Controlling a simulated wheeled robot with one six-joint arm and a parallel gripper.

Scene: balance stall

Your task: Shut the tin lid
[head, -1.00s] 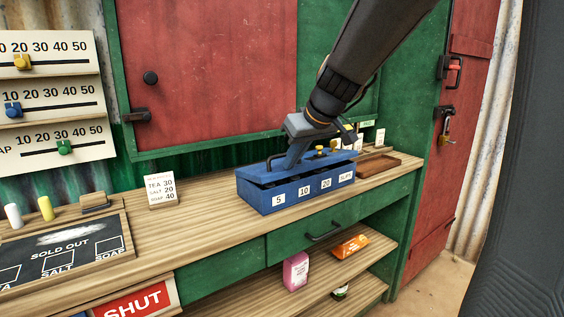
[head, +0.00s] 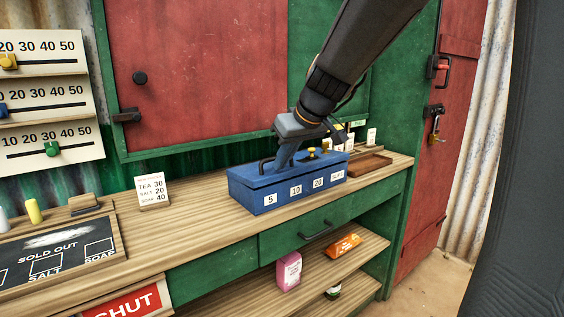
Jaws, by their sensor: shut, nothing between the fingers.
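The blue tin (head: 257,201) stands on the wooden counter, with labels 5, 10, 20 and a fourth too small to read on its front. Its blue lid (head: 246,179) lies down flat on the tin, with no clear gap along the front edge.
A brown tray (head: 372,167) lies right of the tin. A price card (head: 152,191) stands to the left, with bare counter between. A blackboard (head: 60,250) lies at the far left. A drawer handle (head: 316,230) projects below the counter.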

